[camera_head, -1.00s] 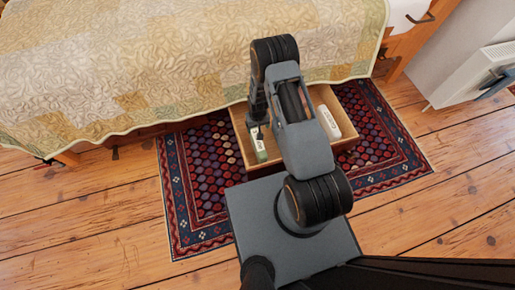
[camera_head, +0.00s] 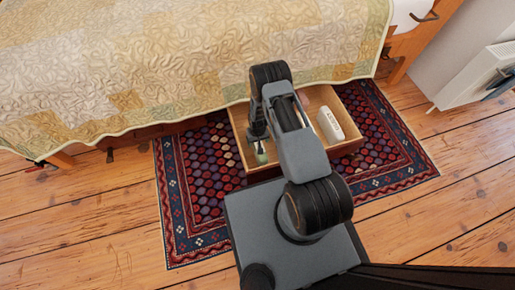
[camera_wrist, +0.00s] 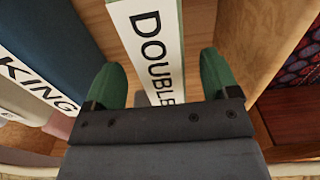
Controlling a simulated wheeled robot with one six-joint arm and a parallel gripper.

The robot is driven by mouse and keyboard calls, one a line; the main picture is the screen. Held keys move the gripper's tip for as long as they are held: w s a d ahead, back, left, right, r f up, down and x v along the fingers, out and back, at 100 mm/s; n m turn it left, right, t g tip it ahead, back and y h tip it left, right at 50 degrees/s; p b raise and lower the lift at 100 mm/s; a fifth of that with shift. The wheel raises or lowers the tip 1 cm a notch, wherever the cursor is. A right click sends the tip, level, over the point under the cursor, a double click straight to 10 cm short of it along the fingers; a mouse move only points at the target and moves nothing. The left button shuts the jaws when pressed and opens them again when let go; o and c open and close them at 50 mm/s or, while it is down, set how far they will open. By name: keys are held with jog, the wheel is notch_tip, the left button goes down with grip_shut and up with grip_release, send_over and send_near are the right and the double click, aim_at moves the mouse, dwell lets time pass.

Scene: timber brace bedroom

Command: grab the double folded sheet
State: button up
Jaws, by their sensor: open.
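The double folded sheet (camera_wrist: 150,45) is a narrow green bundle with a white band reading "DOUBLE", in the wrist view. It stands in an open wooden drawer (camera_head: 237,143). My gripper (camera_wrist: 163,72) is open, with one green fingertip on each side of the sheet's near part. Gaps show between the fingertips and the sheet, and its near end is hidden behind the gripper body. In the head view, my arm and gripper hide most of the sheet; a small green patch shows below the gripper, and I cannot tell if it is sheet or fingertip.
A dark blue bundle labelled "KING" (camera_wrist: 60,40) lies left of the sheet in the wrist view. The drawer wall (camera_wrist: 262,40) is close on the gripper's right. The quilted bed (camera_head: 150,70) overhangs behind.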

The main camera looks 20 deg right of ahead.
notch_tip(320, 180, down, 3)
jog(key=shift+b, duration=0.45)
jog(key=shift+r, duration=0.1)
jog(key=c, duration=1.4)
